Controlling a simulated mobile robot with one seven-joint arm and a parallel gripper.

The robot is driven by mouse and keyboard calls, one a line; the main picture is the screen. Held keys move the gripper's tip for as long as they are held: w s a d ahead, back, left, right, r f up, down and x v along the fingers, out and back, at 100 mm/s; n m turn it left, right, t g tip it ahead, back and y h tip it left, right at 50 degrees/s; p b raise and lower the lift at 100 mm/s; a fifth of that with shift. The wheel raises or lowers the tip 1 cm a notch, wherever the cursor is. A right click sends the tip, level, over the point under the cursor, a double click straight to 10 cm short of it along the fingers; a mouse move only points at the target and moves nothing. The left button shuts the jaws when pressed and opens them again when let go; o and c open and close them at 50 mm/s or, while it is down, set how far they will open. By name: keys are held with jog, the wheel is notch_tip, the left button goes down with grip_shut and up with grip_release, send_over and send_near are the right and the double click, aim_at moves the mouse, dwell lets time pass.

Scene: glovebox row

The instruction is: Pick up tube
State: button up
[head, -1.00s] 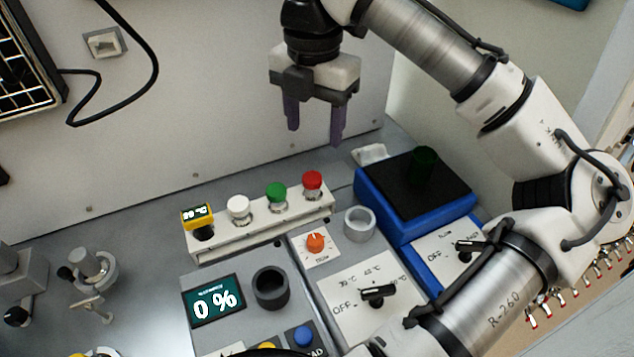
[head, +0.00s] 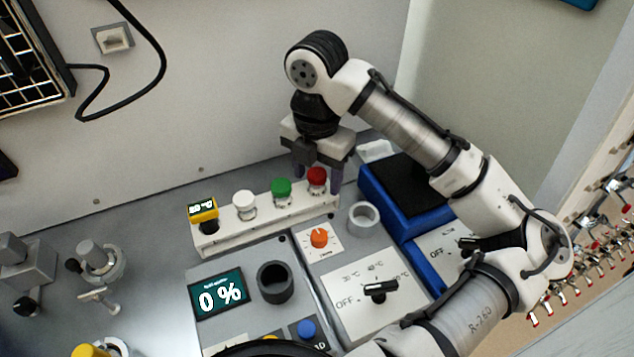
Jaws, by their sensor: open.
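A white rack (head: 222,239) holds three capped tubes: a white-capped tube (head: 245,202), a green-capped tube (head: 282,189) and a red-capped tube (head: 317,178). Only their caps and a little of the clear bodies show above the rack. My gripper (head: 316,184) points down at the right end of the rack, open. Its dark purple fingers appear on either side of the red cap, one behind left and one at right. I cannot tell whether they touch the tube or are lined up with it in depth.
A small yellow display device (head: 203,212) stands at the rack's left end. In front are a panel reading 0 % (head: 220,294), a dark round holder (head: 275,283), a grey ring (head: 363,217) and dials. A blue box (head: 385,205) stands close right of the gripper, under my arm.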

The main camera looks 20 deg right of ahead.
jog(key=c, duration=1.1)
jog(key=shift+o, duration=0.2)
notch_tip(320, 180, up, 20)
jog(key=shift+a+p, duration=0.15)
jog(key=shift+p, duration=0.25)
